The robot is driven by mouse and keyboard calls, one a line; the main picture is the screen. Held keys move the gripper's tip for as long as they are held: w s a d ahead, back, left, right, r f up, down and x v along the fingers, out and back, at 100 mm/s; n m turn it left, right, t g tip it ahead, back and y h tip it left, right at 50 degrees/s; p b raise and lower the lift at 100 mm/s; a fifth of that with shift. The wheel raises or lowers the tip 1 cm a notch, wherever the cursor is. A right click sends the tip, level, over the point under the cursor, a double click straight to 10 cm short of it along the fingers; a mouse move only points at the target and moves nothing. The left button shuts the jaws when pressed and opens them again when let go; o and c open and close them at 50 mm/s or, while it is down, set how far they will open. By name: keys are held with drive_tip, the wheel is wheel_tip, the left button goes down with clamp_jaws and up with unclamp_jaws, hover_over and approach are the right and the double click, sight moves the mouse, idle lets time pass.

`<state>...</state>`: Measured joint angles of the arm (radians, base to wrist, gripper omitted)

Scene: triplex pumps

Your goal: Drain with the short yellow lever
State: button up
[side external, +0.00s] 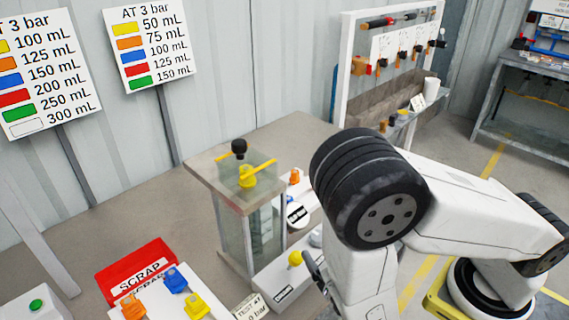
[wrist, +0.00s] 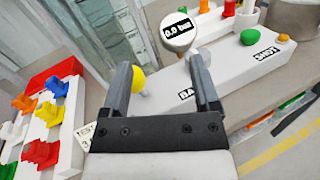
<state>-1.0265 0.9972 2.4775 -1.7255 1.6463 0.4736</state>
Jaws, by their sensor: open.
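A yellow ball-shaped knob (side external: 295,258) stands on a white base block (side external: 282,280) in front of the clear tank. In the wrist view the yellow knob (wrist: 138,79) is between my open fingers, nearer the left one. I cannot tell whether it is level with the fingertips. My gripper (wrist: 161,66) is open and empty; in the side view only a dark part of it shows, right of the knob. A yellow handle (side external: 258,168) sits on the tank's top plate with a black knob. Which yellow part is the short lever is unclear. The round gauge (wrist: 178,32) reads 0.0 bar.
A white tray (wrist: 42,120) holds coloured valve pieces beside a red scrap bin (side external: 135,268). The clear tank (side external: 262,235) stands close behind the base block. A green knob (wrist: 249,37) and an orange knob (wrist: 283,37) are at the right. Colour charts (side external: 150,48) stand behind.

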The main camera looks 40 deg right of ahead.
sight(292, 262)
drive_tip(key=a+f+n+y, duration=0.1)
drive_tip(key=y, duration=0.1)
drive_tip(key=s+a+f+n+y, duration=0.1)
drive_tip(key=a+n+y, duration=0.1)
drive_tip(key=shift+s+a+f+t, duration=0.1)
drive_tip(key=shift+a+f+t, duration=0.1)
drive_tip(key=shift+t, duration=0.2)
drive_tip(key=shift+w+d, duration=0.2)
drive_tip(key=shift+w, duration=1.1)
drive_tip(key=shift+w+d, duration=0.15)
drive_tip(key=shift+w, duration=1.15)
drive_tip(key=shift+w+d, duration=0.2)
drive_tip(key=shift+w, duration=1.1)
drive_tip(key=shift+c, duration=0.2)
clamp_jaws()
